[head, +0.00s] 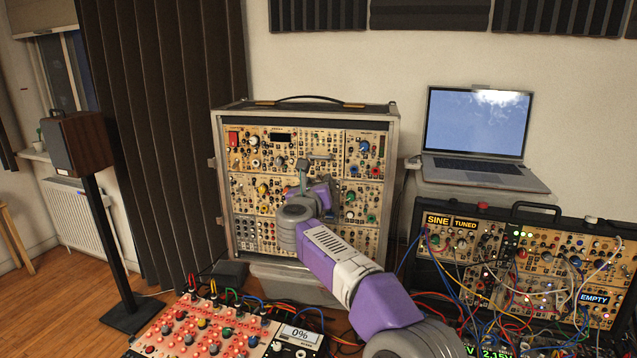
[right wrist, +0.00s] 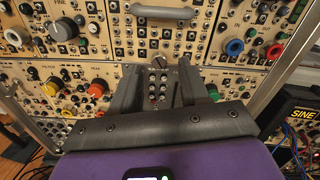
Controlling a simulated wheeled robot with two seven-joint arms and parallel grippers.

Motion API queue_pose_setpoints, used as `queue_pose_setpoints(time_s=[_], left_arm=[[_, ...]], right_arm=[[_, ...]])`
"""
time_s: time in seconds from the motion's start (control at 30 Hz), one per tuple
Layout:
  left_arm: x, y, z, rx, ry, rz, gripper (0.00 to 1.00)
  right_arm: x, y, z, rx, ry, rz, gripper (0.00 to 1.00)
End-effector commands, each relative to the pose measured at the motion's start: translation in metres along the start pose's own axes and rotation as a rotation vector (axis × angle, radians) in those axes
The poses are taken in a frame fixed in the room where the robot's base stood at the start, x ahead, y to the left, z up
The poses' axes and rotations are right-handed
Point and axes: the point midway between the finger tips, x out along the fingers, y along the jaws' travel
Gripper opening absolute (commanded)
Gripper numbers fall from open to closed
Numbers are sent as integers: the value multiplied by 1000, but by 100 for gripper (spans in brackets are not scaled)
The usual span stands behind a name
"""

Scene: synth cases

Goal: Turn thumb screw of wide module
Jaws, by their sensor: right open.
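The upright synth case (head: 394,165) stands against the wall, filled with cream modules carrying knobs and jacks. My right gripper (head: 304,168) is in front of its middle rows. In the right wrist view my right gripper (right wrist: 158,75) is open, its dark fingers apart. Between the fingertips shows a small round grey knob (right wrist: 160,62) above a column of jacks; nothing is held. I cannot tell whether this is the thumb screw, nor which module is the wide one. I cannot tell whether the fingertips touch the panel. My arm hides part of the case's lower rows. My left gripper is out of view.
A grey bar handle (right wrist: 161,12) sticks out of the panel just above the fingers. A second synth case (head: 470,262) with many patch cables stands at right, below a laptop (head: 475,130). A red-lit controller (head: 190,330) lies at front left. A speaker (head: 75,143) stands at left.

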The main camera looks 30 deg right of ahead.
Motion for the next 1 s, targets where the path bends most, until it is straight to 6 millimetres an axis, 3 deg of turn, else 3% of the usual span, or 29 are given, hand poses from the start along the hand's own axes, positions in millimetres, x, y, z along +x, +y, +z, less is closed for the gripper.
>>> queue_pose_setpoints(time_s=[0.2,0.4,1.0], left_arm=[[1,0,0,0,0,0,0],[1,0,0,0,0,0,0],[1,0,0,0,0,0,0]], right_arm=[[-33,0,1,2,-2,2,45],[-53,0,1,2,-2,1,45],[-57,0,0,1,-1,-1,45]])
